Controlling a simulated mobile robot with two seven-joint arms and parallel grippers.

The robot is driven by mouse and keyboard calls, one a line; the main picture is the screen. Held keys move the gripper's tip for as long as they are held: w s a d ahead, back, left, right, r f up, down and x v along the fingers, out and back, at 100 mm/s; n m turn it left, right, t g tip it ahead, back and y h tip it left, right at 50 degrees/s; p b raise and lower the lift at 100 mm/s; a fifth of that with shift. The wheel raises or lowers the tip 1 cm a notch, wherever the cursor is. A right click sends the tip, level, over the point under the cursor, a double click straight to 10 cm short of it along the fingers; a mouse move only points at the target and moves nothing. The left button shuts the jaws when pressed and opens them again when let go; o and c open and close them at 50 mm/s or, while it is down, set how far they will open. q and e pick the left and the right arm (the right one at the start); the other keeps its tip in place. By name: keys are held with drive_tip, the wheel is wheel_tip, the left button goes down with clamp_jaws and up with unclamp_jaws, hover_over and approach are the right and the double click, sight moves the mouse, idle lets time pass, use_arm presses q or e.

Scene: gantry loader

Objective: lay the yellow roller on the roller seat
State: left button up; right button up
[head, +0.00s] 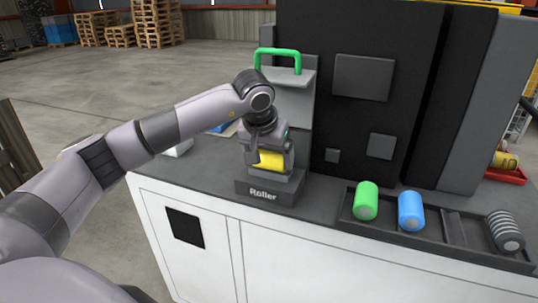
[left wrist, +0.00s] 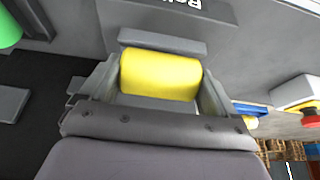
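The yellow roller (head: 271,159) lies level at the roller seat (head: 268,192), the grey block labelled "Roller" on the bench. My left gripper (head: 268,150) reaches down over the seat from above. In the left wrist view the yellow roller (left wrist: 160,75) sits between my left fingers, which meet its two ends, so the gripper looks shut on it. A grey seat wall (left wrist: 162,42) stands close beyond the roller. The roller's underside is hidden, so I cannot tell whether it touches the seat. My right gripper is not in view.
A dark tray (head: 452,226) at right holds a green roller (head: 366,200), a blue roller (head: 411,211) and a ribbed grey roller (head: 505,231). A green handle (head: 278,53) and a dark machine panel (head: 375,110) rise behind the seat. A red tray (head: 506,176) stands far right.

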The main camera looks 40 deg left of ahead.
use_arm(q)
drive_tip(key=shift+o, duration=0.4)
drive_tip(key=w+a+r+p+v, duration=0.1)
drive_tip(key=p+v, duration=0.4)
drive_tip(key=v, duration=0.7)
drive_tip(key=shift+w+d+r+p, duration=0.25)
drive_tip(key=shift+w+d+p, duration=0.05)
drive_tip(key=shift+w+p, duration=0.1)
idle(0.3)
